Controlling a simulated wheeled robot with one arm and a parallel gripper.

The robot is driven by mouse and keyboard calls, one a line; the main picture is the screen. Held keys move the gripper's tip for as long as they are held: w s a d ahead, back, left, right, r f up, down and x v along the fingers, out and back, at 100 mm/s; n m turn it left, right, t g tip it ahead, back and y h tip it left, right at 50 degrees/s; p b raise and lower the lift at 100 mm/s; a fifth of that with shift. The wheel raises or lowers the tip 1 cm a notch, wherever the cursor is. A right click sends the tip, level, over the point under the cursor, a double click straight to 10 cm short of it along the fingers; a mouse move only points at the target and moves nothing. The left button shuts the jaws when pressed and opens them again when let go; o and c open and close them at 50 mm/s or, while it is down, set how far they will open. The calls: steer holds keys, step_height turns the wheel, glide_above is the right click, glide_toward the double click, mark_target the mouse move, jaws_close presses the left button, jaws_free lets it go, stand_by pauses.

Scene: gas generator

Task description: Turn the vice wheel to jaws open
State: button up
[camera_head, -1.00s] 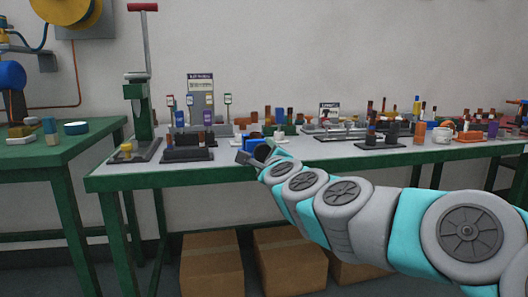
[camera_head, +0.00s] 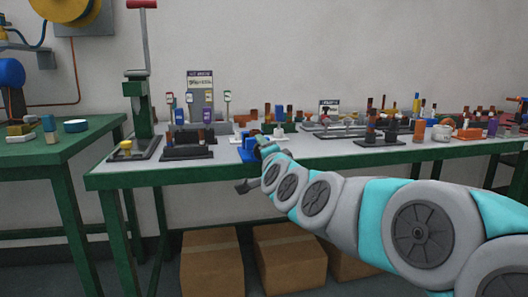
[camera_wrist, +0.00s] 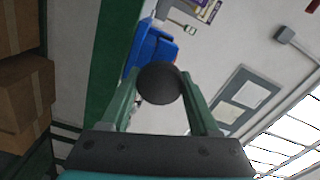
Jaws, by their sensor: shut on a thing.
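The blue vice (camera_head: 245,148) sits near the front edge of the workbench, at the end of my arm. In the wrist view the vice (camera_wrist: 152,48) shows as blue blocks beyond a dark round knob, the vice wheel (camera_wrist: 160,83). My gripper (camera_wrist: 160,88) has its two green fingers on either side of the wheel and is shut on it. In the head view my gripper (camera_head: 263,146) is at the front of the vice, and my wrist hides the wheel. The wheel partly covers the vice in the wrist view, so the jaw gap cannot be told.
The green-edged workbench (camera_head: 400,153) carries a green press (camera_head: 140,105) at left and several small parts behind and right of the vice. Cardboard boxes (camera_head: 290,255) stand below. A second green table (camera_head: 75,150) is at left. The floor in front is open.

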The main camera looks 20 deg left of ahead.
steer(key=shift+n, duration=0.6)
steer(key=o, duration=1.4)
steer(key=shift+c, duration=0.2)
steer(key=v, duration=0.7)
steer(key=shift+s, duration=0.4)
steer(key=shift+d, duration=0.15)
